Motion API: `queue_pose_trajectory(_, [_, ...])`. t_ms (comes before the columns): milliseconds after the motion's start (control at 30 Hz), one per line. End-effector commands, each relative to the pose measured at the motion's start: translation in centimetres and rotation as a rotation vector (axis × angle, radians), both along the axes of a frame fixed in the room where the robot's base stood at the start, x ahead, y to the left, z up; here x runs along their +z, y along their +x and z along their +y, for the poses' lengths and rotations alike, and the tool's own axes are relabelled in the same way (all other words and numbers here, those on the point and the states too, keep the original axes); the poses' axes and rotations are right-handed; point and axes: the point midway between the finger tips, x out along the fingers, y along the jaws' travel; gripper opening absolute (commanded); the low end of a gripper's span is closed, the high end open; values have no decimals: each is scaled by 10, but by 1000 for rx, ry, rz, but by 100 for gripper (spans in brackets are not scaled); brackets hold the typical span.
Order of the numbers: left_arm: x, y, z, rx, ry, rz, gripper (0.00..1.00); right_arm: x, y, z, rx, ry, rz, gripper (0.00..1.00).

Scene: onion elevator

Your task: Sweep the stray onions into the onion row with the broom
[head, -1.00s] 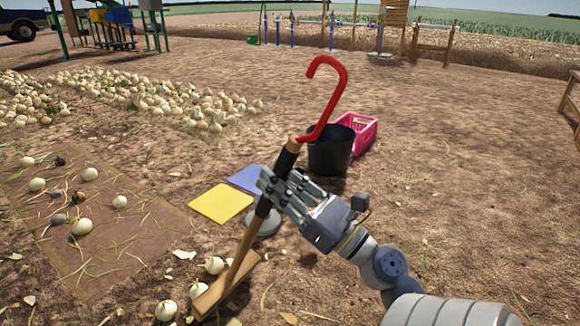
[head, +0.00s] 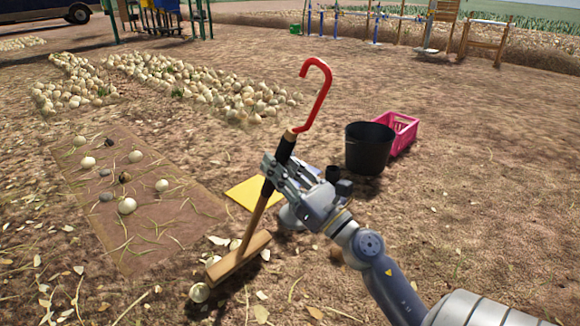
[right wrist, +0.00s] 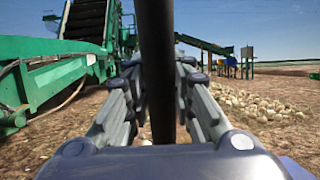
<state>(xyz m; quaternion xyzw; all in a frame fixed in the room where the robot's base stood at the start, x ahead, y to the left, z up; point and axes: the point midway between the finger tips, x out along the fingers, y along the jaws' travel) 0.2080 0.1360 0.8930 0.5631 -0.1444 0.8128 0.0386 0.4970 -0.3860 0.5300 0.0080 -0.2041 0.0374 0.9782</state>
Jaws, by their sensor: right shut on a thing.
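My right gripper (head: 283,178) is shut around the dark grip of the broom (head: 252,224). The dark shaft also stands between the fingers in the right wrist view (right wrist: 158,80). The broom leans, with its wooden head (head: 238,259) low at the ground and a red hook (head: 321,92) at its top end. A stray onion (head: 199,292) lies close to the near left end of the head; I cannot tell whether they touch. The onion row (head: 215,88) lies farther back and left, and also shows in the right wrist view (right wrist: 255,104). My left gripper is out of view.
A brown mat (head: 150,215) with several onions and dark lumps lies left. A yellow sheet (head: 245,193) lies behind the broom. A black bucket (head: 369,148) and pink crate (head: 404,131) stand right. Green machinery (right wrist: 45,75) shows in the right wrist view. Right-hand ground is open.

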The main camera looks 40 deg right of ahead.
Motion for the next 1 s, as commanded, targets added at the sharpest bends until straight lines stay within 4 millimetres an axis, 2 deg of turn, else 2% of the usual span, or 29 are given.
queue_pose_trajectory(500, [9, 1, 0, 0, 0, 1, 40, 3, 52, 4, 0, 1, -4, 0])
queue_pose_trajectory(1000, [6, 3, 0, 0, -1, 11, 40, 2, 102, 8, -1, 2, -4, 0])
